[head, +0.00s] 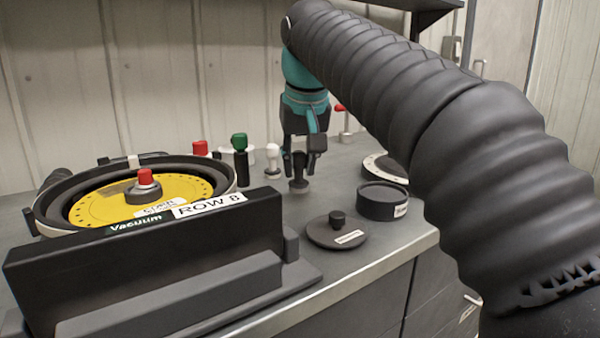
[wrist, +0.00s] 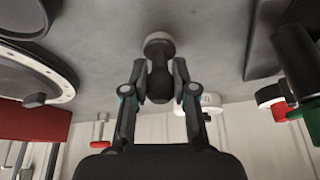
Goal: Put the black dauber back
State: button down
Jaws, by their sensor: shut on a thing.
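My gripper (head: 299,158) points down over the bench behind the meter, with its fingers closed around the black dauber (head: 299,173). The dauber hangs roughly upright, its wide foot just at or above the bench; I cannot tell whether it touches. In the wrist view the dauber (wrist: 159,84) sits between both fingertips, with its paler round end (wrist: 159,42) pointing away from my gripper. A black open pot (head: 383,203) with a white label stands to the right. Its likely lid, a black disc with a knob (head: 337,234), lies in front of it.
Left stands the seed meter with a yellow disc (head: 100,202) and a "ROW 8" label. A green-topped black tool (head: 240,160) and a white-topped tool (head: 273,159) stand left of my gripper. A white-rimmed dial (head: 378,165) lies behind the pot. A red-handled piece (head: 345,122) stands behind.

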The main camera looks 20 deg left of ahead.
jog(key=shift+f, duration=0.8)
jog(key=c, duration=0.9)
grip_release()
jog(key=p+v, duration=0.1)
jog(key=v, duration=1.1)
jog(key=shift+w+r, duration=0.1)
